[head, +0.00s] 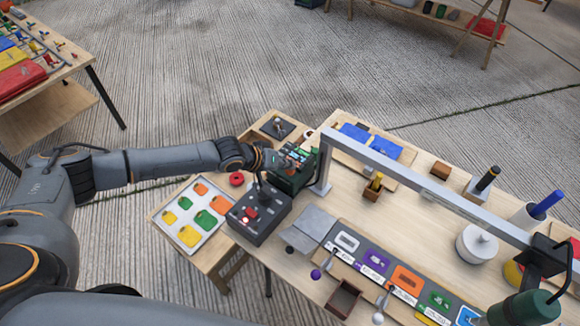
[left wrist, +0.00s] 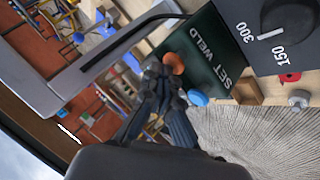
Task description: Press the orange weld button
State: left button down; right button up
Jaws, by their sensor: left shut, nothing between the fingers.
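The orange button (left wrist: 174,62) sits on a dark green panel (left wrist: 215,62) marked SET WELD in the left wrist view, beside a blue button (left wrist: 197,97). In the head view the green welder box (head: 290,180) stands at the table's left end, partly hidden by my left gripper (head: 276,160). My left gripper is shut and empty. In the left wrist view its fingertips (left wrist: 160,72) are right beside the orange button. I cannot tell whether they touch it. My right gripper is not in view.
A black control box (head: 258,212) with a red button stands in front of the welder. A grey metal bar (head: 420,185) runs above the table to the right. A tray of coloured tags (head: 190,215) lies at the left. A black dial (left wrist: 290,25) is next to the panel.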

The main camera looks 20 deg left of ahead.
aim_at(288, 172)
pick_arm(q)
jog(key=shift+r+p, duration=0.45)
jog(key=shift+r, duration=0.3)
notch_tip(288, 172, up, 5)
jog(key=p, duration=0.5)
jog(key=shift+r, duration=0.1)
dwell(0.4)
